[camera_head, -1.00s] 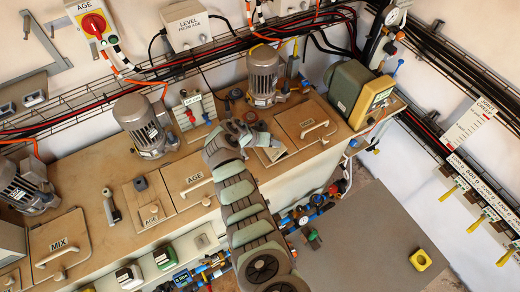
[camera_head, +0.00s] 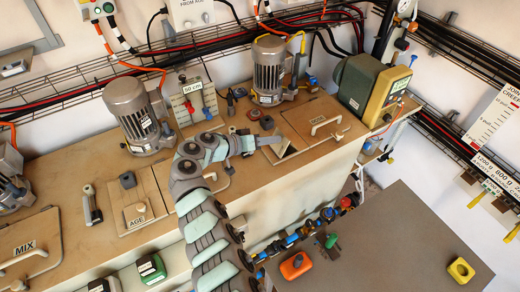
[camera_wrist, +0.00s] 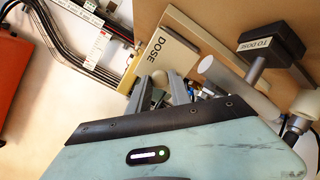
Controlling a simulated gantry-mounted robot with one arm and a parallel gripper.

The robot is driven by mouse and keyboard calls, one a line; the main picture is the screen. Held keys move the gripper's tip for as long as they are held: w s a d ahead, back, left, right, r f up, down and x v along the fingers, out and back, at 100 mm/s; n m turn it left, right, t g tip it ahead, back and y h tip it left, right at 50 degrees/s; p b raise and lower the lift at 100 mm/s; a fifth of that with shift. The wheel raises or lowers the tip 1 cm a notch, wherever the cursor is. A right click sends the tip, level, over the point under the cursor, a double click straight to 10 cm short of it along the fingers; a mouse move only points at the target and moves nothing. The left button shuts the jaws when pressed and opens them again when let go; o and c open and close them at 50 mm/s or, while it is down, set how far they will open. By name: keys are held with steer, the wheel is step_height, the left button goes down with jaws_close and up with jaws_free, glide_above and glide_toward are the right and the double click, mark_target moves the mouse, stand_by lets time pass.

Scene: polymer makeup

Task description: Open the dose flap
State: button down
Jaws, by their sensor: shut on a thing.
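My gripper comes in from the left, low over the flap. In the wrist view my gripper (camera_wrist: 167,92) has its fingers close together around a small pale knob (camera_wrist: 158,97), apparently the flap's. Whether the flap is raised is hard to tell.
A dark block marked TO DOSE (camera_wrist: 272,42) stands close beside my gripper. A motor (camera_head: 269,70) and a green-yellow pump (camera_head: 370,87) stand behind and right. The AGE panel (camera_head: 137,205) is left of my arm. A grey table (camera_head: 385,235) lies below the bench.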

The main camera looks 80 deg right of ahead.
steer(key=shift+a+f+b, duration=0.1)
steer(key=shift+b, duration=0.25)
steer(key=c, duration=1.2)
jaws_free()
steer(key=shift+o, duration=0.2)
steer(key=shift+w, duration=0.1)
steer(key=v, duration=1)
steer(key=shift+w+a+p, duration=0.2)
steer(key=shift+w+p, duration=0.05)
steer(key=shift+p, duration=0.1)
